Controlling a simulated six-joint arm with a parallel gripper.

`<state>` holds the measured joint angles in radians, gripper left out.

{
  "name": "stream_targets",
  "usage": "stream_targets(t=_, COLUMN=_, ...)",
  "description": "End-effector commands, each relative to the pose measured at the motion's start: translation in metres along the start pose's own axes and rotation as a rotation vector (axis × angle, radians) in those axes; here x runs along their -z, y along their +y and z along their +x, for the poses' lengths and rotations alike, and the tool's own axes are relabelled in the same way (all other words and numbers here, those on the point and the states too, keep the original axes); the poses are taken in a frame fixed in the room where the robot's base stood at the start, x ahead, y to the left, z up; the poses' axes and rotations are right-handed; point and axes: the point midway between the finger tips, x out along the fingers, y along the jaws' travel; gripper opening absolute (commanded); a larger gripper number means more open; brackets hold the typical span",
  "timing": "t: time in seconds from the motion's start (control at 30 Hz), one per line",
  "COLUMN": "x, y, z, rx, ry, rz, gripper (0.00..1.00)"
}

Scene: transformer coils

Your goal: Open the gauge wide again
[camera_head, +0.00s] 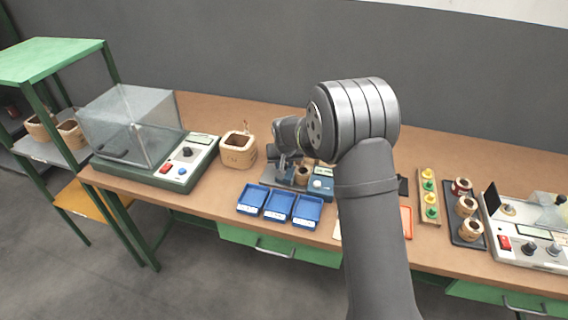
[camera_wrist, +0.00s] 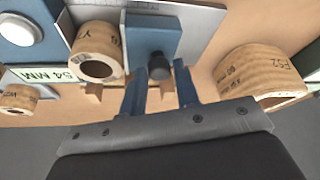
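The gauge shows in the head view as a blue housing (camera_head: 320,185) with a small display, on a grey base. In the wrist view its sliding jaw is a blue block (camera_wrist: 153,35) with a black knob (camera_wrist: 159,66). A green display (camera_wrist: 25,76) reads what looks like 54 MM. A wooden coil (camera_wrist: 97,52) sits beside the blue block, on the gauge; it also shows in the head view (camera_head: 303,175). My gripper (camera_wrist: 160,78) has its two fingers apart, one on each side of the knob, with small gaps seemingly left. In the head view the gripper is partly hidden.
A larger wooden coil (camera_wrist: 262,78) stands right of the gauge in the wrist view. Three blue trays (camera_head: 279,206) lie in front of the gauge in the head view. A clear-covered tester (camera_head: 130,130) stands left; a dark tray with coils (camera_head: 466,240) is right.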

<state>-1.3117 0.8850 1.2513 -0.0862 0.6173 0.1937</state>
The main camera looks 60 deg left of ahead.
Motion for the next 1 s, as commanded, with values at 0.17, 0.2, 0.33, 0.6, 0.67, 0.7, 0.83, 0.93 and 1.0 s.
stream_targets(t=0.17, x=0.0, y=0.0, z=0.0, rx=0.0, ry=0.0, rz=0.0, gripper=0.0)
stream_targets(t=0.2, x=0.0, y=0.0, z=0.0, rx=0.0, ry=0.0, rz=0.0, gripper=0.0)
stream_targets(t=0.33, x=0.001, y=-0.003, z=0.0, rx=0.0, ry=0.0, rz=-0.001, gripper=0.0)
stream_targets(t=0.6, x=0.012, y=-0.032, z=0.005, rx=0.0, ry=0.001, rz=-0.001, gripper=0.0)
stream_targets(t=0.67, x=0.012, y=-0.032, z=0.005, rx=-0.001, ry=0.0, rz=0.001, gripper=0.0)
stream_targets(t=0.7, x=0.012, y=-0.031, z=0.005, rx=-0.001, ry=0.0, rz=0.001, gripper=0.0)
stream_targets(t=0.83, x=0.012, y=-0.031, z=0.005, rx=-0.001, ry=0.0, rz=0.001, gripper=0.25)
stream_targets(t=0.93, x=0.012, y=-0.031, z=0.005, rx=-0.001, ry=0.0, rz=0.001, gripper=0.44)
stream_targets(t=1.0, x=0.012, y=-0.031, z=0.005, rx=-0.001, ry=0.0, rz=0.001, gripper=0.44)
